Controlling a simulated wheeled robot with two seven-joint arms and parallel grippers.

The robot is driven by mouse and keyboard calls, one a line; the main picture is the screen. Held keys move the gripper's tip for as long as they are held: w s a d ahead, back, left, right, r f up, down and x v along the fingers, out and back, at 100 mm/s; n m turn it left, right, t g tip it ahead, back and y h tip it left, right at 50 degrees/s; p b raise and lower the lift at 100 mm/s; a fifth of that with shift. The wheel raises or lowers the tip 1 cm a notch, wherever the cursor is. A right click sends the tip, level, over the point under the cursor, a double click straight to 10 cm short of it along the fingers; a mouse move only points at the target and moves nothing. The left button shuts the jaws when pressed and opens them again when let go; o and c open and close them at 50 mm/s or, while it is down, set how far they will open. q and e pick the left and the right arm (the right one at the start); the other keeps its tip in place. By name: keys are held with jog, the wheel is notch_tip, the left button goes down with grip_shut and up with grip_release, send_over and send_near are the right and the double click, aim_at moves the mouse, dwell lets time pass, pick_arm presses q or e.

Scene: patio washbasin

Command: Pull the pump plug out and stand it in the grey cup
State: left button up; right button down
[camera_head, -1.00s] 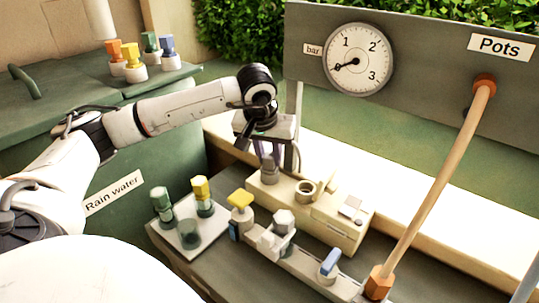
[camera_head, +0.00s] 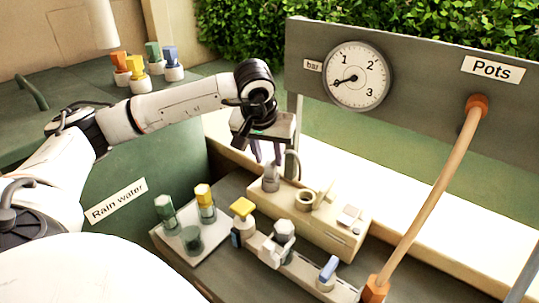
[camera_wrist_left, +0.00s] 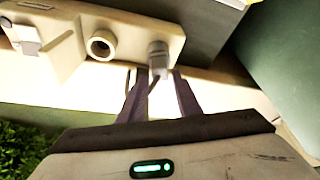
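The grey pump plug (camera_head: 270,178) stands upright at the left end of the cream box (camera_head: 330,227), with a dark cable behind it. It also shows in the left wrist view (camera_wrist_left: 158,55), just beyond my fingertips. My left gripper (camera_head: 267,160) is above the plug, pointing down, its two fingers apart and empty. In the left wrist view the gripper (camera_wrist_left: 158,72) shows a clear gap between its fingers. A grey-green open cup (camera_head: 192,239) stands empty on the pale tray at left; it looks like the grey cup. My right gripper is not in view.
The pale tray (camera_head: 190,262) also holds green-capped (camera_head: 165,213) and yellow-capped (camera_head: 205,203) pieces. A yellow-topped valve (camera_head: 242,208) and a blue-handled one (camera_head: 329,268) stand in front of the box. An orange pipe (camera_head: 430,195) rises at right. A ring-shaped socket (camera_head: 304,199) sits beside the plug.

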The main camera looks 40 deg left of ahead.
pick_arm(q)
jog(key=p+v, duration=0.1)
jog(key=v, duration=0.5)
jog(key=shift+r, duration=0.2)
dwell(0.6)
